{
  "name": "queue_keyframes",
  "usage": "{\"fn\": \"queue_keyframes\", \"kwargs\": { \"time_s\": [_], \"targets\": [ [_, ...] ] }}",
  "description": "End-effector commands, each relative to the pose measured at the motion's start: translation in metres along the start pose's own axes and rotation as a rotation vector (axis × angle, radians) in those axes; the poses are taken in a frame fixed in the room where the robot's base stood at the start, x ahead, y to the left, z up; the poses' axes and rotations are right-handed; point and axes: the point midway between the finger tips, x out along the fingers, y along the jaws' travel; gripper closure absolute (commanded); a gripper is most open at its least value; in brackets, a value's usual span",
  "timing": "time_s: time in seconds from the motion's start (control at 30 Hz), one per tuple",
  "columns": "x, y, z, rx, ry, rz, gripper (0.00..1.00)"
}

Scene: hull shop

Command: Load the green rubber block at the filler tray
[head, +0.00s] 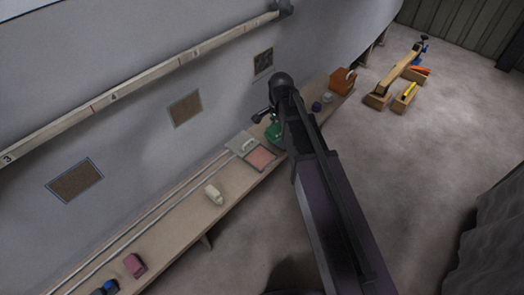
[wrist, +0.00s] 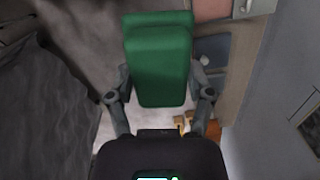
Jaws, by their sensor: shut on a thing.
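The green rubber block (wrist: 160,62) fills the middle of the wrist view between my gripper's two fingers (wrist: 160,97), which are shut on its sides. In the head view a small part of the green block (head: 273,134) shows beside my gripper (head: 268,118), over the bench, and my arm hides the rest. A grey tray (head: 236,139) with a pale handled thing on it and a flat pink-topped pad (head: 261,158) lie on the bench just left of the block. I cannot tell for sure which is the filler tray. The pink pad's edge (wrist: 211,8) also shows in the wrist view.
The long bench (head: 180,218) runs along the hull wall. On it are a cream block (head: 213,194), a maroon block (head: 135,265), a dark purple round thing (head: 316,106) and an orange-brown box (head: 342,81). Wooden stands (head: 392,85) sit on the floor.

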Motion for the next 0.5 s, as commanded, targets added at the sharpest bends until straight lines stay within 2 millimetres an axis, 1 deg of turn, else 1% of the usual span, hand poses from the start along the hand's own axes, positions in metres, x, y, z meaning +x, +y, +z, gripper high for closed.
{"fn": "queue_keyframes", "kwargs": {
  "time_s": [0.03, 0.5],
  "targets": [
    [0.018, -0.008, -0.002, -0.007, 0.000, 0.000, 0.71],
    [0.098, -0.055, -0.012, -0.070, 0.000, 0.000, 0.71]
  ]
}}
